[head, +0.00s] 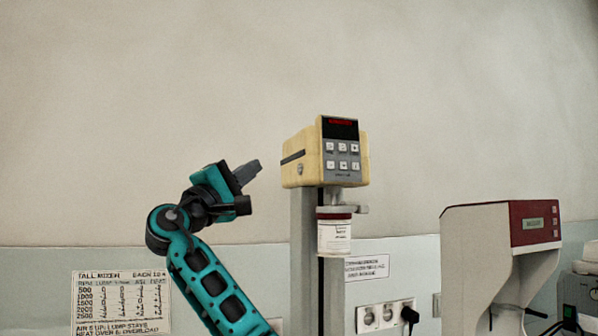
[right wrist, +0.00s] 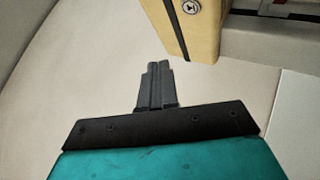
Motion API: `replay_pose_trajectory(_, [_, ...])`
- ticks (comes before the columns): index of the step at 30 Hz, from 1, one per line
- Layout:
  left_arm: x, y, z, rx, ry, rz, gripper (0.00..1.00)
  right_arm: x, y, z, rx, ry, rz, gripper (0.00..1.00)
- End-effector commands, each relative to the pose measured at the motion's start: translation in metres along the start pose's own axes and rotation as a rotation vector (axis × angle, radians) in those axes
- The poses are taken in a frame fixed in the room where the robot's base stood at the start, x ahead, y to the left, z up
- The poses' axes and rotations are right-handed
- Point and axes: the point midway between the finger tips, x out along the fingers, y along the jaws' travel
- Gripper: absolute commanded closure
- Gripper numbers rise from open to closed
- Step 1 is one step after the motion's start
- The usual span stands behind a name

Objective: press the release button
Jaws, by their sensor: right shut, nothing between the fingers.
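A yellow mixer head (head: 302,160) sits on a grey column (head: 303,250). Its front panel has a dark display with red characters (head: 340,124) and several small keypad buttons (head: 342,157). A round silver button-like fitting (head: 300,168) is on its left side face; it also shows in the right wrist view (right wrist: 190,7). I cannot read which one is the release button. My right gripper (head: 254,166) is shut and empty, left of the mixer head and apart from it. Its closed fingers (right wrist: 158,68) point past the yellow housing in the right wrist view. My left gripper is not in view.
A white jar (head: 334,236) with a dark red lid hangs under the mixer head. A white and red machine (head: 500,260) stands at the right. A wall socket (head: 380,316) with a black plug and a paper chart (head: 120,300) are low on the wall.

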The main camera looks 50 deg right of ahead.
Motion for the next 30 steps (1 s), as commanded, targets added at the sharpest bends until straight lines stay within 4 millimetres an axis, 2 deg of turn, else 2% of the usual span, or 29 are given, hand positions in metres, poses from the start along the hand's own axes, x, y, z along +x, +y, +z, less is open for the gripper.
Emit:
replay_pose_trajectory(1, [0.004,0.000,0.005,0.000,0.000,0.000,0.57,0.004,-0.007,0.004,0.000,-0.004,0.001,1.00])
replay_pose_trajectory(6, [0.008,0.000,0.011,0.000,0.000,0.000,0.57,0.021,-0.019,0.017,0.000,-0.003,0.000,1.00])
replay_pose_trajectory(13, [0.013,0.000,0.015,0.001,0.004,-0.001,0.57,0.037,-0.029,0.027,0.001,0.000,0.000,1.00])
replay_pose_trajectory(30, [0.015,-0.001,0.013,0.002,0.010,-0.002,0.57,0.041,-0.030,0.030,0.001,0.000,0.001,1.00])
